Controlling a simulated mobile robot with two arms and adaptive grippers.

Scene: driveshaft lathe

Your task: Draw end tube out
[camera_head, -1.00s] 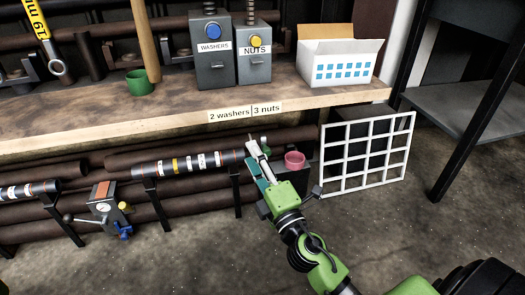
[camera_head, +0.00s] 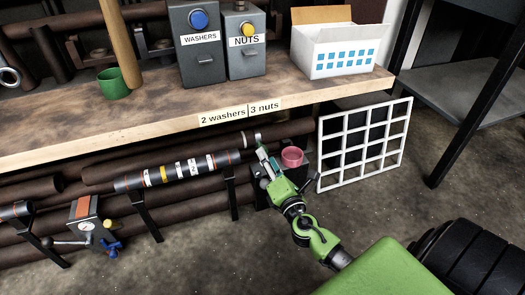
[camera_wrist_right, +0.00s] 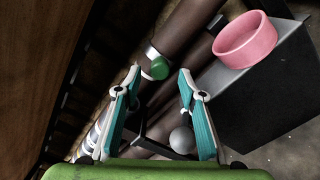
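The driveshaft (camera_head: 180,168), dark with white and yellow labelled bands, lies level on black stands under the bench. Near its right end I see a light metal ring (camera_head: 258,137), close to my right gripper (camera_head: 264,154). In the right wrist view, my right gripper (camera_wrist_right: 158,75) is open with teal-padded fingers. A short green cylinder (camera_wrist_right: 155,68) with a light ring shows just beyond and between the fingertips. Nothing is held. I cannot tell which part is the end tube. My left gripper is not in view.
A pink ring-shaped cup (camera_head: 292,157) stands on a dark box right of the gripper; it also shows in the wrist view (camera_wrist_right: 246,40). A white grid (camera_head: 365,145) stands further right. The wooden bench (camera_head: 150,125) overhangs the shaft.

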